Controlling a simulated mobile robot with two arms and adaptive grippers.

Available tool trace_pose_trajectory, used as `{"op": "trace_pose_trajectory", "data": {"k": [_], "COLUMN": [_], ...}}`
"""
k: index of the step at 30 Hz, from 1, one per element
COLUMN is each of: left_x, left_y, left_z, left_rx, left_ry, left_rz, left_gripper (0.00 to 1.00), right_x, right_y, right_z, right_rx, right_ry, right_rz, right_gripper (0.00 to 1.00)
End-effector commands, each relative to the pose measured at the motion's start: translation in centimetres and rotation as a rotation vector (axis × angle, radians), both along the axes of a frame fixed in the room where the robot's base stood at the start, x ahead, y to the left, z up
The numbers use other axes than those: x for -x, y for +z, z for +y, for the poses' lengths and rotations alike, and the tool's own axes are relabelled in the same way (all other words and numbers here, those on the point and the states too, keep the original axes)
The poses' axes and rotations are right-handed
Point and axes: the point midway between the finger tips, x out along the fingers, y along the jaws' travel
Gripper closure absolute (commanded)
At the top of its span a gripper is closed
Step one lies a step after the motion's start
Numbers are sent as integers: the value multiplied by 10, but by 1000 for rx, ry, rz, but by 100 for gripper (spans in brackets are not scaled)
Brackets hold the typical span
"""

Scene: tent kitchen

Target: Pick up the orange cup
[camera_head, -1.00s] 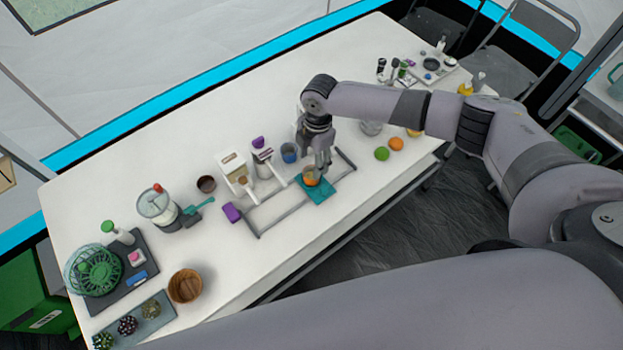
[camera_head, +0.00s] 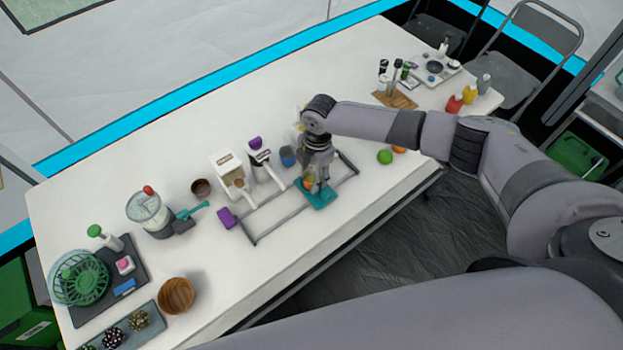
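The orange cup (camera_head: 308,184) stands on a teal mat (camera_head: 321,201) near the front edge of the white table, and is partly hidden by my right gripper. My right gripper (camera_head: 314,185) points down at the cup, with its fingers at the cup's sides. The view is too small to tell whether the fingers press on it. My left gripper is not in view.
A grey rail frame (camera_head: 274,236) surrounds the mat. A blue cup (camera_head: 287,156) and white dispensers (camera_head: 232,174) stand close behind. A purple block (camera_head: 226,218) lies left. A green fruit (camera_head: 385,157) lies right. The table's front middle is clear.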

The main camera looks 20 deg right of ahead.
Motion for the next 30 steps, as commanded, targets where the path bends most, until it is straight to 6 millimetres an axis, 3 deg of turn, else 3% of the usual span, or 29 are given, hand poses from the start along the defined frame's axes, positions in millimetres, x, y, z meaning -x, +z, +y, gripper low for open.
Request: {"op": "trace_pose_trajectory", "data": {"k": [7,11,30], "left_x": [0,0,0], "left_y": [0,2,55], "left_z": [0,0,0], "left_rx": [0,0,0], "left_ry": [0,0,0], "left_rz": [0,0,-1], "left_gripper": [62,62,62], "right_x": [0,0,0], "right_y": [0,3,62], "right_z": [0,0,0], "right_rx": [0,0,-1], "right_ry": [0,0,0], "right_rz": [0,0,0], "right_gripper": [76,77,77]}}
